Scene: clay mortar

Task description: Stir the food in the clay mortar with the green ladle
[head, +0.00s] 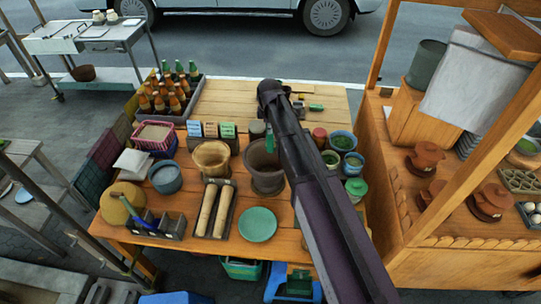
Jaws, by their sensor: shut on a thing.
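The clay mortar (267,182), a dark brown deep bowl, stands on the wooden table in the middle of the head view. My arm crosses in front of its right side. My gripper (271,128) is above the mortar, mostly hidden by my own arm, and is shut on the green ladle. A small green part of the ladle (270,145) shows over the mortar's mouth. The ladle's lower end and the food inside are hidden or too dark to make out, so I cannot tell whether they touch.
A tan mortar (212,158) stands close on the left. Rolling pins (214,210) in a tray and a green plate (257,224) lie in front. Bowls of greens (343,141) stand on the right. A bottle crate (168,95) is at the back left.

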